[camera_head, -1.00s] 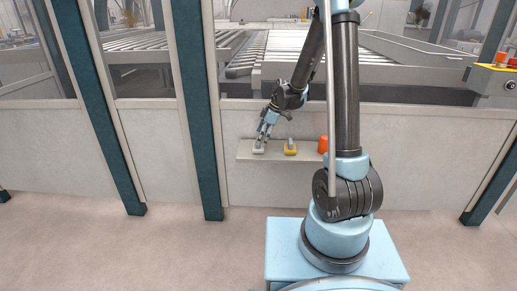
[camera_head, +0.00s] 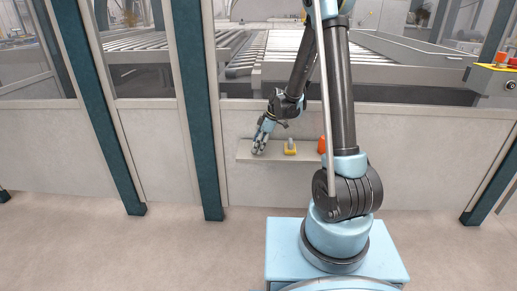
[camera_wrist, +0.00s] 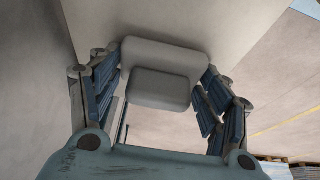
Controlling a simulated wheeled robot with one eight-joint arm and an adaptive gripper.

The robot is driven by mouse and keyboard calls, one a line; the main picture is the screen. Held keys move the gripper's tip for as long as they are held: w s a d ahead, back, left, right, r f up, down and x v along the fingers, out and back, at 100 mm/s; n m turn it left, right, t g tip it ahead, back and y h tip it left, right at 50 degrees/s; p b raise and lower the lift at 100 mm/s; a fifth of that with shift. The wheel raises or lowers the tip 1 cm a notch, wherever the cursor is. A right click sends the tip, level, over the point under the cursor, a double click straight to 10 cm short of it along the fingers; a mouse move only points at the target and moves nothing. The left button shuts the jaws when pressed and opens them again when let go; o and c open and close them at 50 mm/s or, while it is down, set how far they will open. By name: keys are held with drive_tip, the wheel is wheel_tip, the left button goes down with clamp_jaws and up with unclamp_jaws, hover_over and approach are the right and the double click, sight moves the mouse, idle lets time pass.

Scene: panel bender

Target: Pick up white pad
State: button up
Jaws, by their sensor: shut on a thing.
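The white pad (camera_wrist: 160,88) fills the middle of the wrist view, a pale block on a wider pale base. The fingers of my gripper (camera_wrist: 160,80) lie along its left and right sides and are shut on it. In the head view my gripper (camera_head: 259,146) points down over the left end of the narrow shelf (camera_head: 273,157). There its fingers mostly hide the pad. I cannot tell whether the pad touches the shelf or is clear of it.
A yellow pad with a grey top (camera_head: 290,148) sits on the shelf just right of my gripper. An orange object (camera_head: 322,145) stands at the shelf's right end, partly behind my arm. A pale wall panel (camera_head: 420,160) backs the shelf. A dark green post (camera_head: 197,110) rises to the left.

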drive_tip(key=shift+r, duration=5)
drive_tip(key=o, duration=0.4)
drive_tip(key=c, duration=0.3)
drive_tip(key=shift+s, duration=0.1)
